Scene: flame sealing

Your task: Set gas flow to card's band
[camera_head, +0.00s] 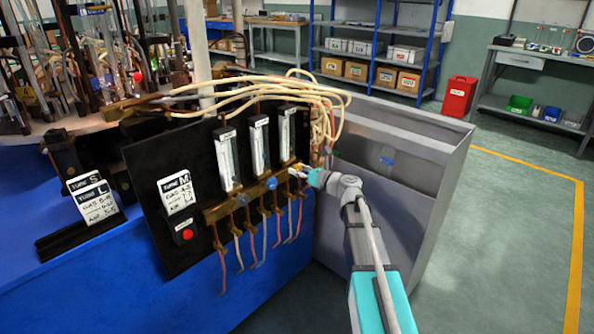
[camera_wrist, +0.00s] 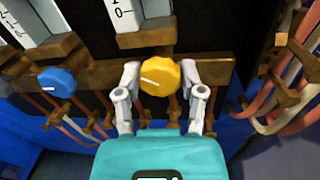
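The card (camera_head: 177,193) reads TUBE M and is on the black panel's left side; its gas numbers are too small to read surely. Three upright flow tubes stand on the panel: left (camera_head: 228,160), middle (camera_head: 259,146) and right (camera_head: 287,132). A yellow knob (camera_wrist: 160,77) with a white mark pointing left sits on the brass bar under the right tube's scale, which shows 0 and 1 at its foot. My gripper (camera_wrist: 160,74) has one finger on each side of this knob, seemingly touching it. The float levels cannot be read.
A blue knob (camera_wrist: 58,82) sits left of the yellow one. Hoses hang below the bar and to the right. A red button (camera_head: 187,234) is below the card. Cards for tubes S and L (camera_head: 95,200) stand at left. A grey metal bin (camera_head: 425,160) is beside my arm.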

